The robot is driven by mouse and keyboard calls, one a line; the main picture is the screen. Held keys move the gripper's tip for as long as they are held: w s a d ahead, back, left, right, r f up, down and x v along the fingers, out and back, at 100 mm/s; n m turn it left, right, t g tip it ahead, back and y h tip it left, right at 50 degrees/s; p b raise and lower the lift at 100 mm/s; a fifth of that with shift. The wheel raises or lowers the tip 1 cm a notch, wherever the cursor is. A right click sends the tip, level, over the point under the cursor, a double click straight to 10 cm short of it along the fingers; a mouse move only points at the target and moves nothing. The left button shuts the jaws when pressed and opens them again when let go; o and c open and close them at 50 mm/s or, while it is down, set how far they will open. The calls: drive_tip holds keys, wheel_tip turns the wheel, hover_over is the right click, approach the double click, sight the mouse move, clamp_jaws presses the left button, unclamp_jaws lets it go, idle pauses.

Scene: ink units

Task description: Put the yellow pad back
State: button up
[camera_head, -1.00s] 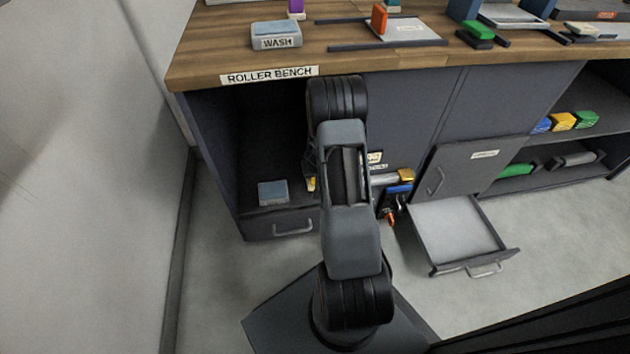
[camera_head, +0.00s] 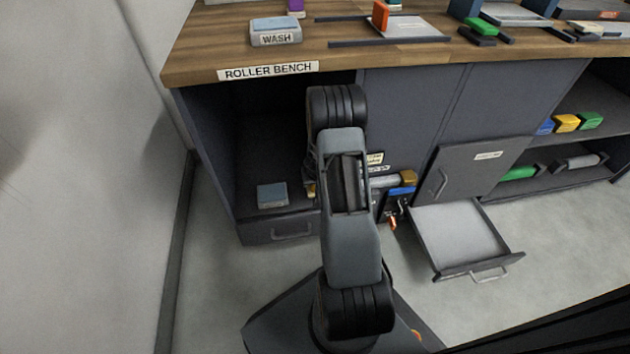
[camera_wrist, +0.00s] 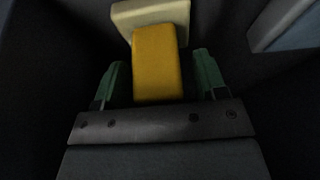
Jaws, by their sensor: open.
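In the wrist view a yellow pad (camera_wrist: 157,62) with a cream-coloured part (camera_wrist: 150,13) at its far end lies between my fingers. My gripper (camera_wrist: 160,78) is open, with one green fingertip on each side of the pad and a dark gap on both sides. In the head view my arm hides the gripper and most of what is in front of it. A small bit of yellow (camera_head: 311,190) shows at the arm's left edge, inside the open left bay of the roller bench (camera_head: 205,140).
A blue-grey block (camera_head: 272,194) sits in the same bay, left of my arm. Right of my arm are rollers and tools (camera_head: 392,185), an open, empty drawer (camera_head: 462,238) and a shelf with blue, yellow (camera_head: 566,123) and green blocks. A WASH block (camera_head: 275,30) stands on the bench top.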

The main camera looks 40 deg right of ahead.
drive_tip(key=shift+r+p, duration=0.35)
drive_tip(key=p+v, duration=0.5)
drive_tip(key=v, duration=0.6)
drive_tip(key=s+a+r+n+y, duration=0.2)
drive_tip(key=a+r+n+y, duration=0.1)
drive_tip(key=a+r, duration=1.2)
drive_tip(key=s+a+r+n, duration=0.1)
drive_tip(key=s+a+r, duration=0.2)
drive_tip(key=s, duration=0.3)
drive_tip(key=s+a+r+n+g+h, duration=0.1)
drive_tip(key=s+a+r, duration=0.2)
drive_tip(key=s, duration=0.3)
drive_tip(key=shift+a+r+g, duration=0.2)
drive_tip(key=shift+r+g, duration=0.1)
drive_tip(key=shift+r, duration=0.5)
drive_tip(key=shift+p, duration=0.3)
